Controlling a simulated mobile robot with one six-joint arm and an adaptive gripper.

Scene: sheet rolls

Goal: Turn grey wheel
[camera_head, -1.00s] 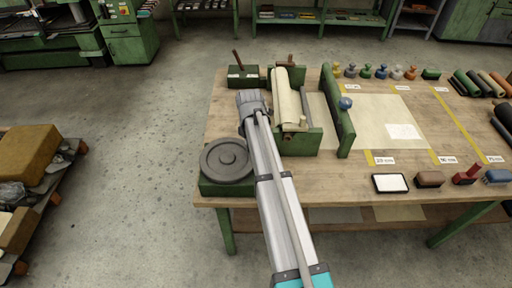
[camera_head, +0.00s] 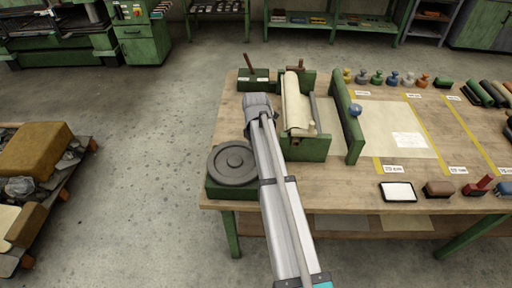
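The grey wheel (camera_head: 232,163) is a flat round disc with a raised hub. It lies on a green base (camera_head: 230,190) at the near left corner of the wooden table. My arm reaches up past the wheel's right side. Its grey end (camera_head: 258,104) is above the table, beyond the wheel and left of the roll stand. The fingers of my gripper cannot be made out, so I cannot see whether they are open or shut. No contact with the wheel shows.
A cream sheet roll (camera_head: 297,103) sits in a green stand (camera_head: 306,147) right of my arm. A green box with a lever (camera_head: 253,79) stands behind. A green bar with a blue knob (camera_head: 355,110) is farther right. A loaded cart (camera_head: 60,190) stands left on open floor.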

